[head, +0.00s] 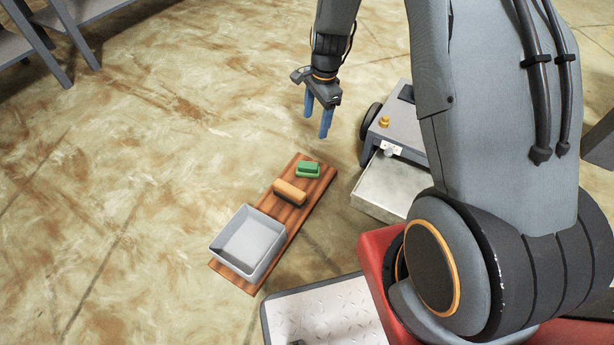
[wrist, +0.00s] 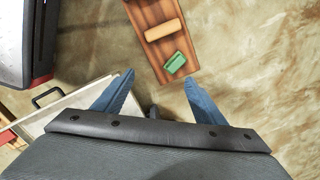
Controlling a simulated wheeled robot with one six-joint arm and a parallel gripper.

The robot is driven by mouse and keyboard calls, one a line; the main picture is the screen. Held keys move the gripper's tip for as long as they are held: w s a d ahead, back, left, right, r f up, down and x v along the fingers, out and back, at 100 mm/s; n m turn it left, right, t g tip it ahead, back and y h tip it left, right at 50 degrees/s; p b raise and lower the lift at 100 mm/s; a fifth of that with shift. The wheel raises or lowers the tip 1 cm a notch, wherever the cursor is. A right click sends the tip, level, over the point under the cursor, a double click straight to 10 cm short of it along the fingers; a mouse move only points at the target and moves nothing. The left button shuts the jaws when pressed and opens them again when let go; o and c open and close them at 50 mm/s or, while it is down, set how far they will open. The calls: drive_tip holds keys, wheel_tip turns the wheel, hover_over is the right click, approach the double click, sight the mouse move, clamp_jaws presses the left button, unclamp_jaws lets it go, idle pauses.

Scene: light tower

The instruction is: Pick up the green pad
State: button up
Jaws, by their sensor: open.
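The green pad (head: 308,169) lies on the far end of a wooden board (head: 318,188), and it also shows in the wrist view (wrist: 175,62). My gripper (head: 317,122) is open and empty, with two blue fingers pointing down. It hangs above and beyond the pad in the head view, apart from it. In the wrist view the pad is ahead of my gripper (wrist: 158,90), between the lines of the two fingers. Nothing hides the pad.
An orange-tan block (head: 290,191) lies beside the pad on the board. A grey bin (head: 248,243) stands at the board's near end. A grey wheeled unit with an open drawer (head: 388,187) is to the right.

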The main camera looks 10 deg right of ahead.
sight(308, 165)
drive_tip(key=w+f+m+b, duration=0.2)
drive_tip(key=w+f+b, duration=0.1)
drive_tip(key=f, duration=0.6)
drive_tip(key=w+f+m+b, duration=0.2)
drive_tip(key=w+f+b, duration=0.1)
drive_tip(key=f, duration=0.7)
drive_tip(key=w+f+m+b, duration=0.2)
drive_tip(key=f+b, duration=0.3)
drive_tip(key=f, duration=0.5)
drive_tip(key=shift+w+d+m+b, duration=0.35)
drive_tip(key=shift+w+d+m, duration=0.05)
drive_tip(key=shift+m, duration=0.2)
drive_tip(key=shift+w+a+f+b, duration=0.1)
drive_tip(key=shift+f+b, duration=0.55)
drive_tip(key=shift+f, duration=0.35)
drive_tip(key=shift+w+a+f+b, duration=0.15)
drive_tip(key=shift+f+b, duration=0.45)
drive_tip(key=shift+f, duration=0.35)
drive_tip(key=shift+w+a+f+b, duration=0.1)
drive_tip(key=shift+f+b, duration=0.55)
drive_tip(key=shift+f, duration=0.35)
drive_tip(key=shift+r, duration=0.1)
drive_tip(key=c, duration=1.3)
wheel_tip(308, 165, up, 10)
drive_tip(key=p, duration=0.5)
